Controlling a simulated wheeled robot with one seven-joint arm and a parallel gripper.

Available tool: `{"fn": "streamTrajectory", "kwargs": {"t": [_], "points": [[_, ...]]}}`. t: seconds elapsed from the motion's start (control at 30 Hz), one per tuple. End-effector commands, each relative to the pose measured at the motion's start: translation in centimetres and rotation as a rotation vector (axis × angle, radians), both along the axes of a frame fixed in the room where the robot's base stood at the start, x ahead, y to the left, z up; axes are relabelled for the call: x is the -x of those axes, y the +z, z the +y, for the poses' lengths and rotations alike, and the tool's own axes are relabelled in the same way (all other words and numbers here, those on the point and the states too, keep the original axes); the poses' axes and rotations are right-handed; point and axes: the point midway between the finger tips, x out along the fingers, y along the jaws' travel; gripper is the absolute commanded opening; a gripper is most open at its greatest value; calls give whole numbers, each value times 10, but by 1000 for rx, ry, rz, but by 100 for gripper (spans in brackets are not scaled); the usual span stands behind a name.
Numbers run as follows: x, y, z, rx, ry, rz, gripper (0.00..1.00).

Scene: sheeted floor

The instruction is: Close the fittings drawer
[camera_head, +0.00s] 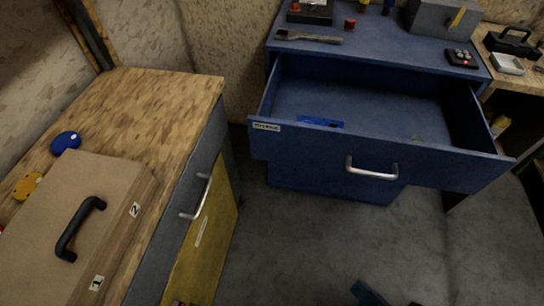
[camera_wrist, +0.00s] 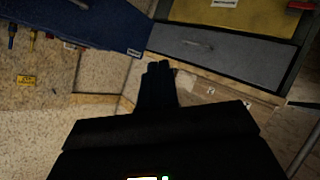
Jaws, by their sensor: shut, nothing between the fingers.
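The blue drawer (camera_head: 330,141) is pulled well out of the blue cabinet (camera_head: 385,45). Its front carries a silver bar handle (camera_head: 372,168) and a small white label (camera_head: 267,127), too small to read surely. A small blue item (camera_head: 320,122) lies inside on the drawer floor. In the wrist view the drawer front (camera_wrist: 90,25) shows at upper left, tilted, with its label near the right end. My gripper (camera_wrist: 158,68) is shut and empty, apart from the drawer and its handle. A dark piece at the bottom of the head view may be part of my arm.
A wooden-topped bench (camera_head: 150,95) at left has a closed grey drawer (camera_head: 185,195) and a yellow door (camera_head: 205,245). A case (camera_head: 85,215) lies on it. A brush (camera_head: 308,37) and a grey box (camera_head: 440,20) sit on the cabinet. The grey floor (camera_head: 300,245) between is clear.

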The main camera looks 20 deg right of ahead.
Motion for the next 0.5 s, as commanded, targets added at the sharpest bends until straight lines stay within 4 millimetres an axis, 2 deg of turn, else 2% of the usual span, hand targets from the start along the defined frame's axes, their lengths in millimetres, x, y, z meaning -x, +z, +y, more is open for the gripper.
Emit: {"fn": "streamTrajectory", "kwargs": {"t": [0.03, 0.2, 0.3, 0.4, 0.5], "points": [[-14, -32, 6, 121, 63, 17, 0], [-56, -103, 18, 566, 254, 89, 0], [-86, -133, 22, 835, 346, 122, 0], [-118, -154, 26, 1104, 417, 154, 0], [-152, -164, 32, 1376, 463, 187, 0]]}}
